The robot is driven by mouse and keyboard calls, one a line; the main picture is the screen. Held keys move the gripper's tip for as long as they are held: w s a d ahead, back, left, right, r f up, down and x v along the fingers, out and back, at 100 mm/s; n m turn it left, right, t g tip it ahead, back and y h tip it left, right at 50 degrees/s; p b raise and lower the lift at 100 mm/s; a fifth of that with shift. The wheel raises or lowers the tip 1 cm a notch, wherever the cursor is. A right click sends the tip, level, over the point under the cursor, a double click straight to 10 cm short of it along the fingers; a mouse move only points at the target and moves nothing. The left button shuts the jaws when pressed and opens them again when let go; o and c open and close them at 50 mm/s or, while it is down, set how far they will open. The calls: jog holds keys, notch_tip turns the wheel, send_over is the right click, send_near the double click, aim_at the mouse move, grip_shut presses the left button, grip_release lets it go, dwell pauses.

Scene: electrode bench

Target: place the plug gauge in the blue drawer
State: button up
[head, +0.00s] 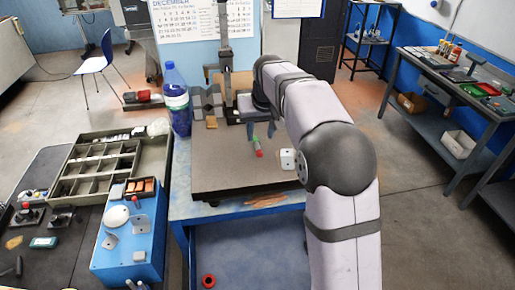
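A small rod with a green part and a red end, which looks like the plug gauge (258,152), is above or on the brown board on the blue bench. My gripper (251,134) points down right at its upper end. The fingers are too small to show whether they are apart or closed on it, and I cannot tell whether the rod touches the board. The blue drawer (245,250) is pulled out below the front of the bench. My arm hides its right side.
A red ring (208,281) lies at the drawer's front left. A water bottle (176,100) stands at the bench's left, near a dark stand (226,60). A white block (287,159) is right of the rod. A blue box (130,240) and compartment tray (72,170) are left.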

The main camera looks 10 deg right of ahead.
aim_at(258, 145)
jog(key=shift+w, duration=0.15)
jog(key=shift+p+x, duration=2)
jog(key=shift+x, duration=1.55)
jog(key=shift+c, duration=0.7)
jog(key=shift+w, duration=0.1)
grip_shut()
